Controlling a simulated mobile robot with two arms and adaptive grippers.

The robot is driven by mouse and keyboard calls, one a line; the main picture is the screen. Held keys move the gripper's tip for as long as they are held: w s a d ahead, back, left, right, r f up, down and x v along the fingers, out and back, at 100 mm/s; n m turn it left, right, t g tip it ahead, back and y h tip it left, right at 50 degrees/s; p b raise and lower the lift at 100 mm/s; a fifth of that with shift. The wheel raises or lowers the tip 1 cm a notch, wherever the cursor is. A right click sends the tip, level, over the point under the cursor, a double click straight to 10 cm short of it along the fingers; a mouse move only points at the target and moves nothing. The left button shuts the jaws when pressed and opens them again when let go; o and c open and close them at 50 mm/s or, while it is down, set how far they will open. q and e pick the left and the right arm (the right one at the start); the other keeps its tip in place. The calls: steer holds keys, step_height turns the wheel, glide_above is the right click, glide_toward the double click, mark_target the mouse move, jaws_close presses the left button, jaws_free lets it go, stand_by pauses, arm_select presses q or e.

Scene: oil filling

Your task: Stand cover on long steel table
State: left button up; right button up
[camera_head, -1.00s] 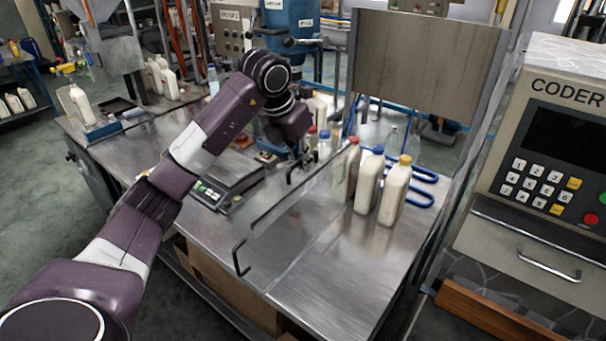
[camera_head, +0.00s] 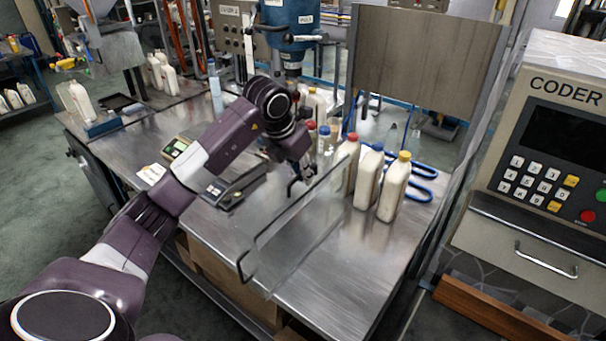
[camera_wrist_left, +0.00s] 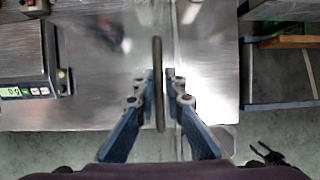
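The cover (camera_head: 290,252) is a clear, upright panel with dark bar handles, at the near part of the long steel table (camera_head: 350,285). Its lower near corner shows close to the table's front edge; I cannot tell whether its bottom touches the top. My left gripper (camera_head: 300,183) is at its upper edge. In the left wrist view, the left fingers (camera_wrist_left: 160,82) are closed around a dark handle (camera_wrist_left: 158,115) of the cover. A small dark forked shape at the lower right there looks like my right gripper (camera_wrist_left: 270,157), with spread fingers and empty, over the floor.
White bottles with red, blue and yellow caps (camera_head: 368,180) stand just right of the cover. A scale (camera_head: 232,188) is to its left. The coder machine (camera_head: 550,150) is at the right. The table's front right is clear.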

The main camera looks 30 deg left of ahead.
arm_select(q)
steer(key=shift+o, duration=1.3)
steer(key=shift+r, duration=0.1)
steer(key=b+v, duration=0.2)
steer(key=v, duration=1)
